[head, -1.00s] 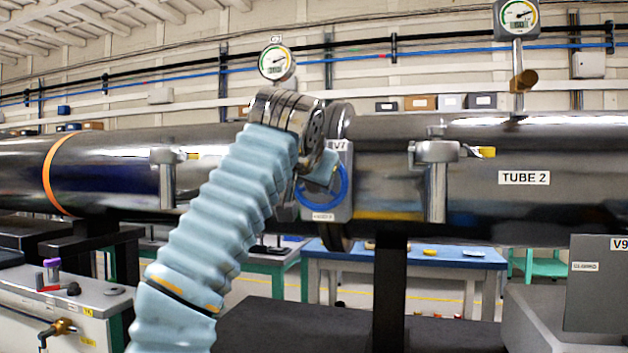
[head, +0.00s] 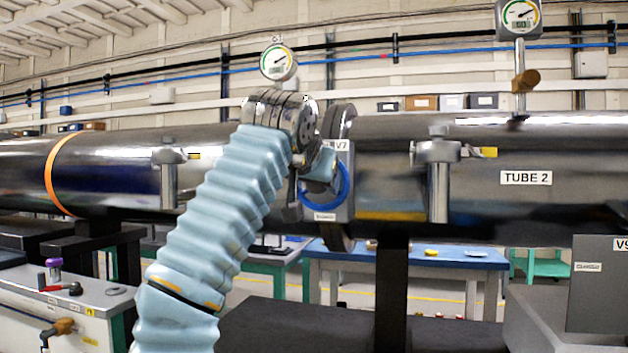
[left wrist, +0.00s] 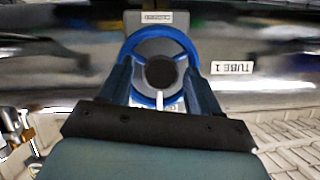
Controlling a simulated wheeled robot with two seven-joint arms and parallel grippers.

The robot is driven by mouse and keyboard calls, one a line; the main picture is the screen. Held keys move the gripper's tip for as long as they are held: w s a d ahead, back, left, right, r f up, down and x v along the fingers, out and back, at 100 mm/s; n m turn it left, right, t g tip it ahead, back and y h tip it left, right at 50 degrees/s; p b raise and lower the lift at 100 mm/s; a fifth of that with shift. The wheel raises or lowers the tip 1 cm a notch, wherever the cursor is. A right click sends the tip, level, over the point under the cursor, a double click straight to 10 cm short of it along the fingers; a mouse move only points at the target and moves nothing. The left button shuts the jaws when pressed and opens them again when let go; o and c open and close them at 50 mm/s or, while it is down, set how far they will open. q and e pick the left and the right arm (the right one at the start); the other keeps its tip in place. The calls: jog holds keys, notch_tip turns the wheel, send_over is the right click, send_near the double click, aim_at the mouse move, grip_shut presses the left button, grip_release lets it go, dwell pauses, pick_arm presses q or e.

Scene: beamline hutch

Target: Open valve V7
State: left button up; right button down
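Valve V7 (head: 342,205) is a grey plate with a blue handwheel (head: 345,190) on the dark metal pipe. My left gripper (head: 324,165) is at the wheel in the head view, and my arm hides part of it. In the left wrist view the blue wheel (left wrist: 143,101) with its dark round hub faces the camera. The two dark blue fingers of my left gripper (left wrist: 159,68) stand apart on opposite sides of the wheel. Contact with the rim cannot be made out. My right gripper is not in view.
The large pipe (head: 520,145) runs across the view, with a TUBE 2 label (head: 526,178). Gauges (head: 278,62) stand above it. A clamp post (head: 438,180) is right of the valve. A grey box (head: 600,295) is at the lower right, a blue table (head: 450,258) behind.

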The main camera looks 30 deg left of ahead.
pick_arm(q)
jog(key=shift+o, duration=0.3)
jog(key=shift+s+r, duration=0.15)
jog(key=v, duration=1.3)
jog(key=shift+s, duration=0.3)
jog(key=shift+d, duration=0.1)
